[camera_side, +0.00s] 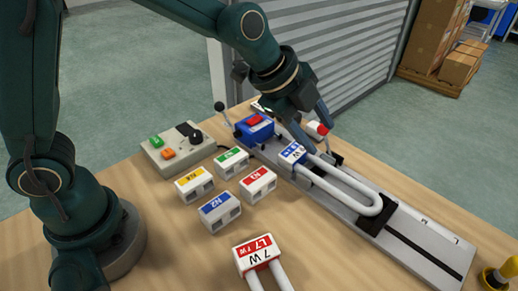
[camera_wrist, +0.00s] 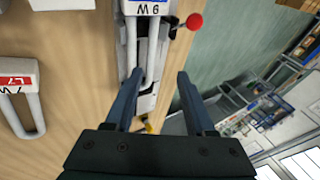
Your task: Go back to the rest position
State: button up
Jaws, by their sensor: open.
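My gripper (camera_side: 316,139) is at the fixture, just above the blue-labelled U-shaped lamp (camera_side: 294,153). In the wrist view my gripper (camera_wrist: 160,74) has its two dark fingers spread apart, with nothing held between them. The lamp lies in the long grey fixture (camera_side: 440,247), its white tube loop reaching toward the lower right. In the wrist view its labelled base (camera_wrist: 148,9) is at the top edge, and the left finger overlaps the tube in the picture. I cannot tell whether that finger touches the tube.
A red-labelled lamp (camera_side: 257,252) lies at the front. Several labelled blocks, one of them blue (camera_side: 220,211), stand left of the fixture. A control box (camera_side: 172,150) stands behind them. A lever with a red knob (camera_wrist: 194,21) rises beside the fixture. A yellow-black object (camera_side: 503,275) is at the right.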

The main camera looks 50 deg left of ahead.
jog(key=s+a+r+n+t+y, duration=0.1)
jog(key=s+a+r+n+t, duration=0.1)
jog(key=s+a+r+n, duration=0.6)
jog(key=s+a+f+n+g+y, duration=0.1)
jog(key=s+f+n, duration=0.4)
jog(key=s+n, duration=0.5)
jog(key=shift+s+a+g+y, duration=0.4)
jog(key=shift+s+a+g, duration=0.4)
jog(key=shift+s+a, duration=0.35)
